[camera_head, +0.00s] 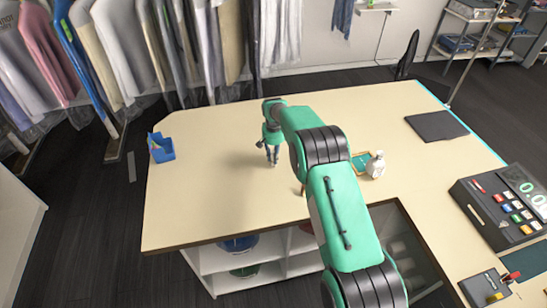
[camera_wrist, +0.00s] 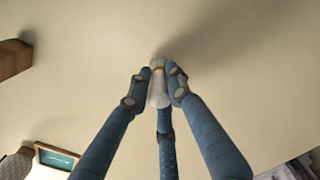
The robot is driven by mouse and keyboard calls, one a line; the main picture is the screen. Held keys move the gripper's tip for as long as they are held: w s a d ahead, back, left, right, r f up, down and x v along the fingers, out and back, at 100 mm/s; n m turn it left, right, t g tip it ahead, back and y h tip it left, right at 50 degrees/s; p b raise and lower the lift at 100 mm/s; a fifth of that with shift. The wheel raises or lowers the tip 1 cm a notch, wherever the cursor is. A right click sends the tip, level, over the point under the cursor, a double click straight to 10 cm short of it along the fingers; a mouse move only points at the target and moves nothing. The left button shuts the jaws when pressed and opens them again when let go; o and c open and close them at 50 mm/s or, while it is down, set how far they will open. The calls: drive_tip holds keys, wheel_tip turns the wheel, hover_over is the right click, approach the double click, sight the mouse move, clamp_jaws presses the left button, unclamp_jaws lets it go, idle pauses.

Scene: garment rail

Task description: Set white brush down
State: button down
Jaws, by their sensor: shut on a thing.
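My gripper (camera_head: 271,152) is over the wooden counter (camera_head: 205,190), left of its middle in the head view. In the wrist view, the fingers of my gripper (camera_wrist: 158,88) are closed around a small pale object, which I take to be the white brush (camera_wrist: 158,92). In the head view only a small pale tip shows below the fingers. A soft shadow lies beside it on the counter. I cannot tell whether the brush touches the surface.
A blue holder (camera_head: 161,149) stands near the counter's left edge. A dark pad (camera_head: 436,126) and a cash register (camera_head: 505,205) are farther right.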

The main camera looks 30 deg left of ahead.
drive_tip(key=shift+f, duration=0.15)
drive_tip(key=c, duration=1.6)
unclamp_jaws()
wheel_tip(320, 180, up, 12)
drive_tip(key=shift+r+b, duration=0.2)
drive_tip(key=shift+b, duration=0.5)
